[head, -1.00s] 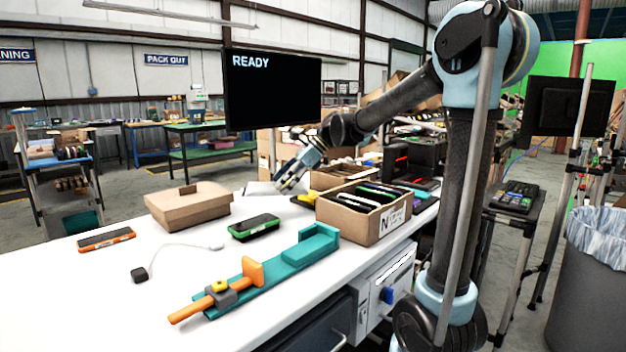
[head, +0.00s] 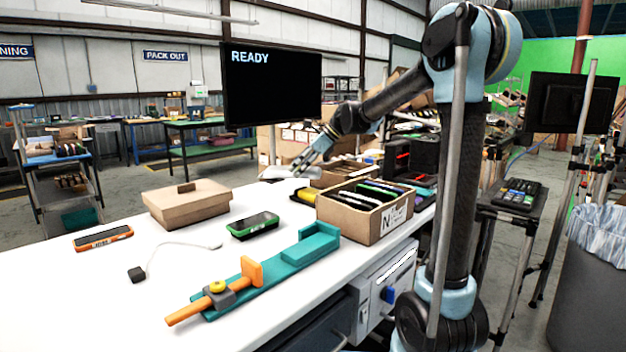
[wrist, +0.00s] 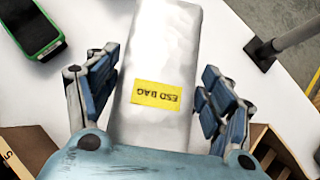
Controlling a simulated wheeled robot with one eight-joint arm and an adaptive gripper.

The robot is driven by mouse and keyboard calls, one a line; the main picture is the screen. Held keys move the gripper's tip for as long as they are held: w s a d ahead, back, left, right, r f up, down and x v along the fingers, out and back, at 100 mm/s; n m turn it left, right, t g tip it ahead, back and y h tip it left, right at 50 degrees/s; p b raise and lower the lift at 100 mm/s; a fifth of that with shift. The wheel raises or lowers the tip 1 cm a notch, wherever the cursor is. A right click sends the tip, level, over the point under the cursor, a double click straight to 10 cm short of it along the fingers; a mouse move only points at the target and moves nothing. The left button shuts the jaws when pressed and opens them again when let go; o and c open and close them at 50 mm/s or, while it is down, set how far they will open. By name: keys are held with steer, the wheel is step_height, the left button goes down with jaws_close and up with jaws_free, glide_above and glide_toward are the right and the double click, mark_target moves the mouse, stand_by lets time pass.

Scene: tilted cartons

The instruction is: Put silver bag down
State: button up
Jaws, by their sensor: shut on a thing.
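The silver bag (wrist: 165,45) is a pale, flat pouch with a yellow label reading ESD BAG, upside down in the wrist view. My gripper (wrist: 155,98) is shut on it, with blue-padded fingers on either side of the bag. In the head view the bag (head: 277,173) shows as a small pale shape at the far edge of the white table (head: 85,285), at the tip of my gripper (head: 302,168). It seems to be held a little above the table top; the exact gap cannot be told.
An open carton of dark, flat items (head: 345,222) stands right of my gripper. A closed brown box (head: 187,205), a green-edged device (head: 252,225), an orange device (head: 103,238), a cable (head: 165,248) and a teal fixture (head: 285,262) lie on the table. The left front is fairly clear.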

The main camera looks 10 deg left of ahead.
steer(key=w+d+r+m+t+h, duration=0.1)
steer(key=w+d+r+m+t, duration=0.2)
steer(key=w+d, duration=0.75)
steer(key=w+d+r+m+t+h, duration=0.1)
steer(key=w+d+m+t, duration=0.25)
steer(key=w+d, duration=0.65)
steer(key=w+a+f, duration=0.1)
steer(key=w+a, duration=0.5)
steer(key=a, duration=0.2)
steer(key=w+a+f, duration=0.2)
steer(key=w+a, duration=0.5)
steer(key=a, duration=0.2)
steer(key=shift+w+f+m+g, duration=0.25)
steer(key=shift+w+m+g, duration=0.05)
steer(key=shift+m+g, duration=0.15)
steer(key=shift+f, duration=0.65)
steer(key=o, duration=1.1)
steer(key=shift+r, duration=0.1)
